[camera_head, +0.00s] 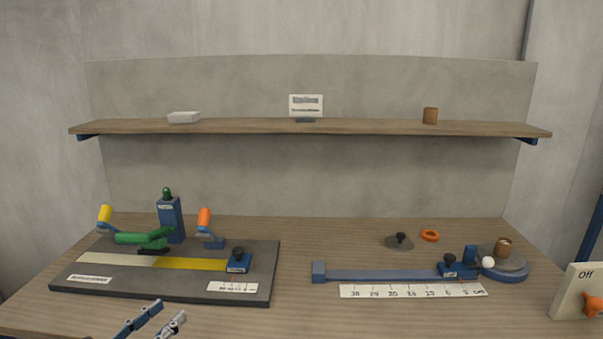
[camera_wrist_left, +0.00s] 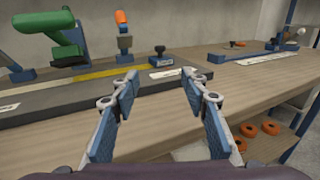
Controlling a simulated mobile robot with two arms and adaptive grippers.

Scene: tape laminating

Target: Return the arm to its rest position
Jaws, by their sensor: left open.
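My left gripper (camera_head: 160,318) shows at the bottom edge of the head view, in front of the dark laminating board (camera_head: 150,286). In the left wrist view its two blue-padded fingers (camera_wrist_left: 158,88) are spread apart with nothing between them. The fingers are apart from the board, which lies beyond them. A green-handled tool (camera_head: 140,238) and a yellow strip (camera_head: 190,263) are on the board; they also show in the left wrist view. The rest of my left arm is out of the head view. My right gripper is in neither view.
A blue rail (camera_head: 385,275) with a ruler strip (camera_head: 412,291) lies on the table's right. A round base (camera_head: 512,268) stands at its end. An "Off" switch box (camera_head: 575,290) is at the right edge. A shelf (camera_head: 350,126) spans the back. Orange rings (camera_wrist_left: 270,127) lie below the tabletop.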

